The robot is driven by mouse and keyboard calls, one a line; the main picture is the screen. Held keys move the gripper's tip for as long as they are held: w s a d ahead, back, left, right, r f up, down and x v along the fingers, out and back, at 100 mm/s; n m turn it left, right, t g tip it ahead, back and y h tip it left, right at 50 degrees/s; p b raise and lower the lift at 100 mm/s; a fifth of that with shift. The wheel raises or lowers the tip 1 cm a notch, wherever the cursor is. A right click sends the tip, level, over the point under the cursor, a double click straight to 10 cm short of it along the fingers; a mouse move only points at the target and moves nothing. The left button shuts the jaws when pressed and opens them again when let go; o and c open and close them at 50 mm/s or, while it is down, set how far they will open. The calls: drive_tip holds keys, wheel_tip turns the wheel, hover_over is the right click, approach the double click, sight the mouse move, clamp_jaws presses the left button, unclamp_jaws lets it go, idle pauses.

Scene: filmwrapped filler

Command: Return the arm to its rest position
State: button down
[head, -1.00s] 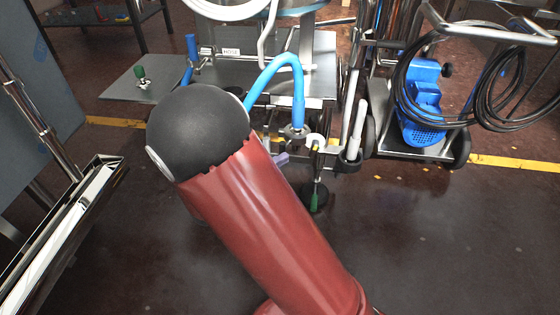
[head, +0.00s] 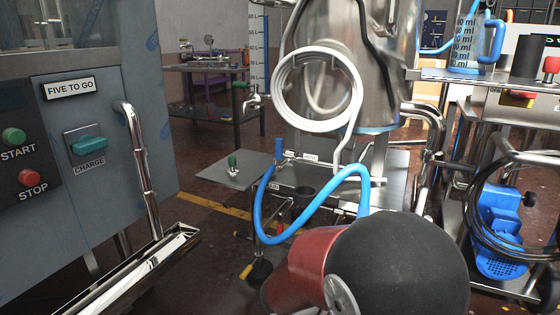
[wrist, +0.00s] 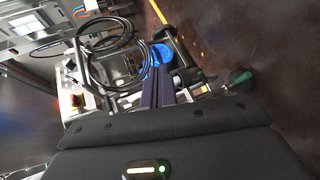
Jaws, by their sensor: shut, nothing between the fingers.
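My gripper (wrist: 157,80) shows in the wrist view as two dark purple fingers side by side, shut with nothing between them. Beyond them are a blue motor and a coil of black hose. In the head view my red arm with its black rounded joint (head: 400,262) is at the bottom, in front of the blue hose. The gripper itself is out of sight in the head view.
A steel tank (head: 345,75) with a coiled white hose (head: 283,92) stands on a cart, with a blue hose (head: 285,236) looping below. A blue pump (head: 500,235) is right. A grey control cabinet (head: 90,185) and polished rail (head: 140,265) are left.

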drive_tip(key=s+a+r+m+t+y, duration=0.25)
drive_tip(key=s+r+y, duration=0.35)
drive_tip(key=s+y, duration=0.6)
wheel_tip(320, 180, up, 15)
drive_tip(key=s+a+t+y+p, duration=0.1)
drive_tip(key=a+p, duration=0.1)
drive_tip(key=p, duration=1.1)
drive_tip(key=shift+r+t+y, duration=0.2)
drive_tip(key=shift+t+y, duration=0.1)
drive_tip(key=shift+t, duration=0.05)
drive_tip(key=shift+n, duration=0.25)
